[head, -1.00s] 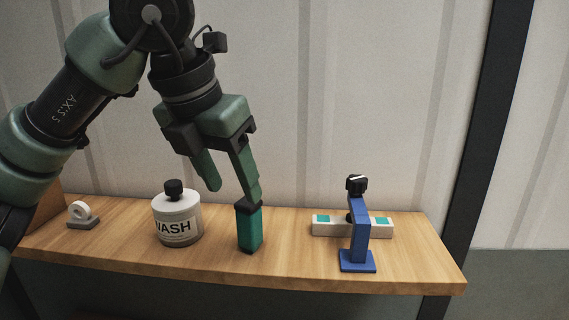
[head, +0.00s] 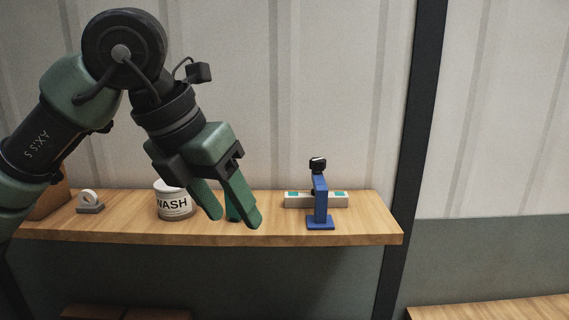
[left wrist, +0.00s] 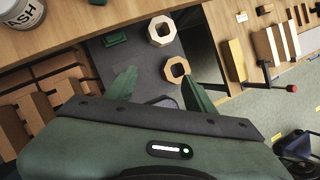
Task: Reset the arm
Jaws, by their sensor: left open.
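My left gripper (head: 230,218) hangs tilted in front of the wooden shelf in the head view, fingers pointing down and to the right. It is open and nothing shows between its fingers. In the left wrist view the two green fingers (left wrist: 158,92) are spread apart over a dark surface. My right gripper is not in either view.
The shelf (head: 130,229) holds a white WASH container (head: 174,204), a grey ring stand (head: 90,203), a blue stand (head: 320,205) and a pale bar (head: 298,200). Wooden hexagonal rings (left wrist: 152,36) lie below in the wrist view. A dark post (head: 415,130) stands at right.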

